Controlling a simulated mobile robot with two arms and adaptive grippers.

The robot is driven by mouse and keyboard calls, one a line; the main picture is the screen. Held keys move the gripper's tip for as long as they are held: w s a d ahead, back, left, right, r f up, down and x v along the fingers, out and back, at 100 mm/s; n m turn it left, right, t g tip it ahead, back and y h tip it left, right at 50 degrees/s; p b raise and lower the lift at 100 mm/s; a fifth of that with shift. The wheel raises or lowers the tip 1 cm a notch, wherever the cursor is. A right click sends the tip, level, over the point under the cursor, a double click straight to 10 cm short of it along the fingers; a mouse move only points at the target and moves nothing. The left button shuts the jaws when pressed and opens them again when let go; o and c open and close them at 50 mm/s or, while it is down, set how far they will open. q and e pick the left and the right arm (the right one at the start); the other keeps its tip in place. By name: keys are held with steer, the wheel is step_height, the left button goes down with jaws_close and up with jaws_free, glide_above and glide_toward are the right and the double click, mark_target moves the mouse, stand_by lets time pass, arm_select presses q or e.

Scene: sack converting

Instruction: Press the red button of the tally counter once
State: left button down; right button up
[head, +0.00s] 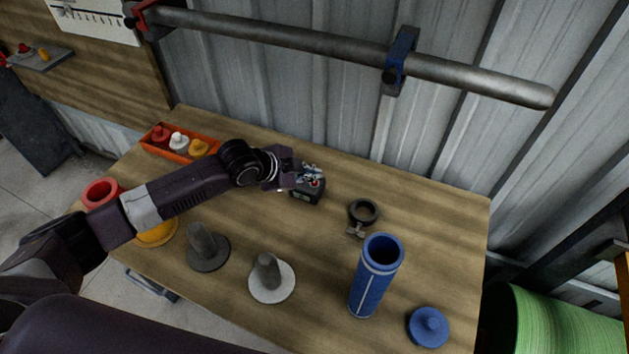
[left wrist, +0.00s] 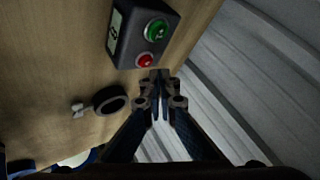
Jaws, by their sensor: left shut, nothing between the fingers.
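The tally counter (head: 306,195) is a small dark box on the wooden table, with a display on its front. In the left wrist view the counter (left wrist: 122,45) shows a green button (left wrist: 157,30) and a red button (left wrist: 145,60) on its top. My left gripper (head: 312,174) is shut and empty just above the counter, partly covering it in the head view. In the left wrist view its fingertips (left wrist: 159,78) appear beside the red button; I cannot tell whether they touch it. My right gripper is not in view.
A clamp ring (head: 364,211) lies right of the counter. A blue tube (head: 369,283) and blue lid (head: 428,327) stand nearer the front right. Grey (head: 208,257) and white (head: 271,290) flanged pieces stand at the front. An orange tray (head: 180,153) is back left; a pipe (head: 290,37) runs above.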

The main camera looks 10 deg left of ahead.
mark_target(312, 183)
arm_select(q)
steer(key=shift+f, duration=0.45)
steer(key=shift+f, duration=0.45)
stand_by(0.7)
steer(key=shift+r, duration=0.1)
steer(key=shift+r+p, duration=0.65)
steer(key=shift+r, duration=0.1)
step_height(312, 183, up, 5)
steer(key=p, duration=0.5)
steer(key=shift+r, duration=0.1)
stand_by(0.4)
